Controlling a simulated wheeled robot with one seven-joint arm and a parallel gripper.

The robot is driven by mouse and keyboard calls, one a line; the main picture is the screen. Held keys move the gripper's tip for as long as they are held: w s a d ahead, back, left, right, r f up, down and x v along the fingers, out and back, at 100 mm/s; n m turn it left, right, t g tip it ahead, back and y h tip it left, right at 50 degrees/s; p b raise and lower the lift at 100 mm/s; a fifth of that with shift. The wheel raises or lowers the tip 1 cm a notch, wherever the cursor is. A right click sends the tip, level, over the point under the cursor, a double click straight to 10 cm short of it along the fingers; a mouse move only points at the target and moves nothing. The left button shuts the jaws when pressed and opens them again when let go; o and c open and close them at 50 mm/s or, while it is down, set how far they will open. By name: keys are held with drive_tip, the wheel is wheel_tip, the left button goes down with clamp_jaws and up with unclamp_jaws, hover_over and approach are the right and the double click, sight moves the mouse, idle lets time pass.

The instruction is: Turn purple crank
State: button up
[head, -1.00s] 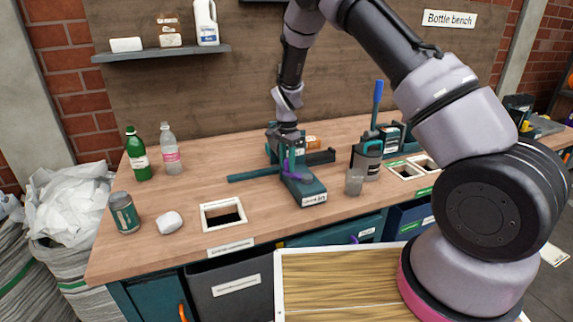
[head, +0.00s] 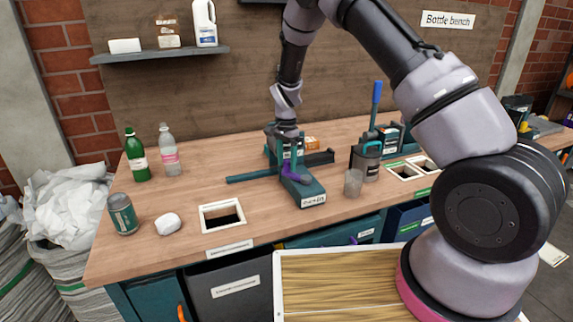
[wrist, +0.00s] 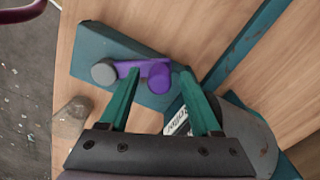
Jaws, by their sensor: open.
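The purple crank (wrist: 145,70) lies on top of a teal block-shaped base in the wrist view. It has a round purple hub on the right and a grey round knob (wrist: 104,72) at its left end. The crank also shows in the head view (head: 293,176), partly hidden by my gripper. My gripper (wrist: 160,72) is open, with its teal fingers pointing at the crank. The fingertips appear on either side of the purple hub in the picture. I cannot tell whether they touch it.
A clear cup (head: 353,183) and a dark grey canister (head: 366,162) stand right of the crank base. The bench between is clear.

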wheel_tip(320, 180, up, 10)
drive_tip(key=shift+f, duration=0.15)
idle(0.3)
drive_tip(key=s+d+r+n+t+y, duration=0.1)
drive_tip(key=s+d+r, duration=0.25)
drive_tip(key=r, duration=0.35)
drive_tip(key=s+d+r+t+y, duration=0.1)
drive_tip(key=s+d+r, duration=0.25)
drive_tip(key=r, duration=0.45)
drive_tip(key=s+d+r+n+t, duration=0.1)
drive_tip(key=s+d+r, duration=0.2)
drive_tip(key=d+r, duration=0.3)
drive_tip(key=s+d+r+n+t, duration=0.1)
drive_tip(key=s+d+r, duration=0.1)
drive_tip(key=s, duration=0.4)
drive_tip(key=s+d+r+n+t, duration=0.1)
drive_tip(key=s+d+r, duration=0.1)
drive_tip(key=s, duration=0.5)
drive_tip(key=s+d+r+n+t, duration=0.1)
drive_tip(key=s+d+r+t, duration=0.1)
drive_tip(key=s+r, duration=0.2)
drive_tip(key=shift+s+d+n, duration=0.25)
drive_tip(key=shift+s+n, duration=0.05)
drive_tip(key=shift+s, duration=1.4)
